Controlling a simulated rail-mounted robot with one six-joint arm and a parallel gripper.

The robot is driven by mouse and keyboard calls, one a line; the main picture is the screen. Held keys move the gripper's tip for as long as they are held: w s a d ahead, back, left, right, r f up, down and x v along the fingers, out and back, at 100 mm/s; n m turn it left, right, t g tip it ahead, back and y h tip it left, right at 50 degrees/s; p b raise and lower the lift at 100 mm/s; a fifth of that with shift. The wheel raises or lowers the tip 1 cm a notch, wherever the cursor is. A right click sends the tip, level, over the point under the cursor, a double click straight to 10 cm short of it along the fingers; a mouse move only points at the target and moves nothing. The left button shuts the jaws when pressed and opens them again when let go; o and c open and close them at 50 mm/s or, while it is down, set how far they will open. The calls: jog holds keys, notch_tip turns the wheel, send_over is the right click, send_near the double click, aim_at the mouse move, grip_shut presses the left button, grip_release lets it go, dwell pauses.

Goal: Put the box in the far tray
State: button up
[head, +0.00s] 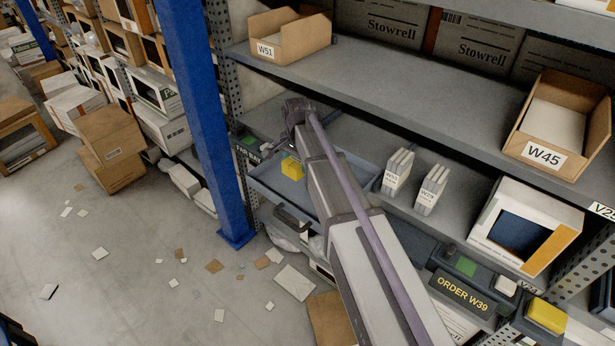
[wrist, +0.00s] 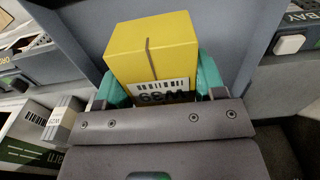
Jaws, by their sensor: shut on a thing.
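The yellow box (head: 292,168) shows just below the end of my arm in the head view, over or in the blue-grey far tray (head: 262,188). In the wrist view the box (wrist: 152,48) has a brown tape strip and a white label, upside down, that seems to read W39. My gripper (wrist: 155,88) is shut on the box, with teal fingers at its two sides. The tray wall (wrist: 235,60) shows around the box. I cannot tell whether the box touches the tray floor. My arm hides part of the tray in the head view.
Two pale boxes (head: 397,172) (head: 431,189) stand on the shelf right of the tray. A blue post (head: 200,110) rises left of it. Cardboard bin W51 (head: 290,38) and bin W45 (head: 560,125) sit on the shelf above. An ORDER W39 sign (head: 463,293) is at lower right.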

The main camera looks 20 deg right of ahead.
aim_at(299, 193)
notch_tip(299, 193, down, 11)
jog(key=b, duration=1)
jog(key=shift+r, duration=0.2)
jog(key=shift+s+r, duration=0.1)
jog(key=shift+r, duration=0.25)
jog(key=shift+f, duration=0.25)
jog(key=o, duration=0.9)
jog(key=shift+o, duration=0.2)
jog(key=shift+r, duration=0.1)
